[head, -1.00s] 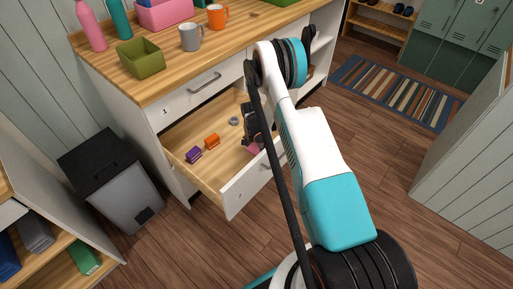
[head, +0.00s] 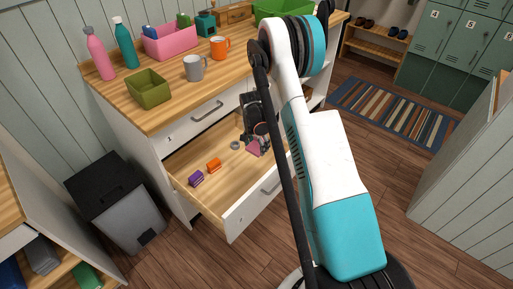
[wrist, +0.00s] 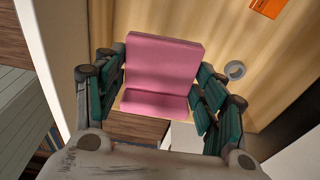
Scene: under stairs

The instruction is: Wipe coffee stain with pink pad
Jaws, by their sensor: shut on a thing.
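The pink pad (head: 254,147) is held in my gripper (head: 256,132), over the right part of the open drawer (head: 215,205). The wrist view shows the pad (wrist: 162,62) between the teal fingers of my gripper (wrist: 163,88), which are shut on its two sides. The pad seems to be just above the drawer floor, but my gripper and arm hide part of this area. I see no coffee stain in either view.
In the drawer lie a grey ring (head: 235,145), an orange item (head: 214,164) and a purple item (head: 195,179). The counter above holds a grey mug (head: 194,68), an orange mug (head: 219,48), a green box (head: 149,90), bottles and a pink bin (head: 168,41).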

